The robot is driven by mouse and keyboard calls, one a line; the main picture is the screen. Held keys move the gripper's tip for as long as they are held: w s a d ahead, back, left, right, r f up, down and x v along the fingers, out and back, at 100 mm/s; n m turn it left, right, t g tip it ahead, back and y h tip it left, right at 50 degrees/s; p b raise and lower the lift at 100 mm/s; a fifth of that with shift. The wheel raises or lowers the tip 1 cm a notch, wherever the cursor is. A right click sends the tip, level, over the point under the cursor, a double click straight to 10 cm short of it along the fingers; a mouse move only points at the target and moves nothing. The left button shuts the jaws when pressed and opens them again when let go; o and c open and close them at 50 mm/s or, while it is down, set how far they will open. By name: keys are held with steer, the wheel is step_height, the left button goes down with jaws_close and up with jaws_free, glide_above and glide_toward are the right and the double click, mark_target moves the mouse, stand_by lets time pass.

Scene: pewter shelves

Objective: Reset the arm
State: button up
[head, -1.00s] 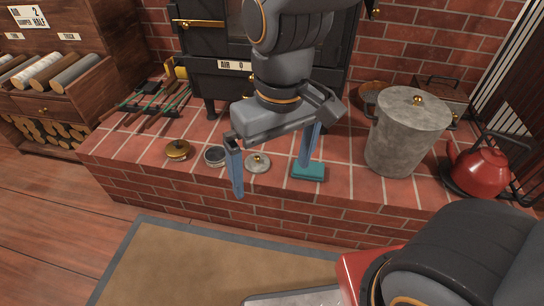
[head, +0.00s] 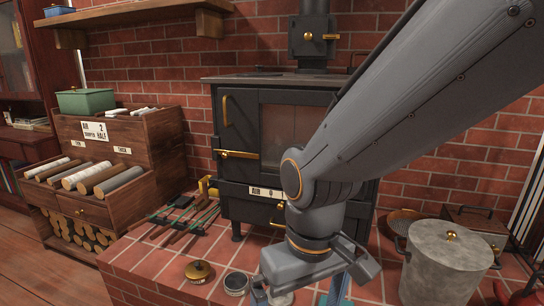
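My arm reaches down from the upper right of the head view, in front of the black stove. My gripper (head: 297,298) is at the bottom edge, over the brick hearth (head: 150,262). Its two blue fingers stand apart, with their tips cut off by the frame's edge. I see nothing held between them. A small grey lidded thing (head: 283,299) shows partly behind the gripper, low on the hearth.
The black stove (head: 237,125) stands close behind my arm. A brass-coloured lid (head: 199,271), a small round tin (head: 236,283) and fire tools (head: 185,215) lie left. A wooden log rack (head: 90,190) stands further left.

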steer(key=shift+r, duration=0.1)
stand_by(0.3)
steer(key=d+r+m+p, duration=0.5)
steer(key=d+r+p, duration=0.9)
steer(key=p, duration=1)
step_height(320, 180, up, 4)
steer(key=shift+s+d+r+h, duration=0.2)
steer(key=shift+s+d+h, duration=0.1)
steer(key=shift+s+d, duration=0.15)
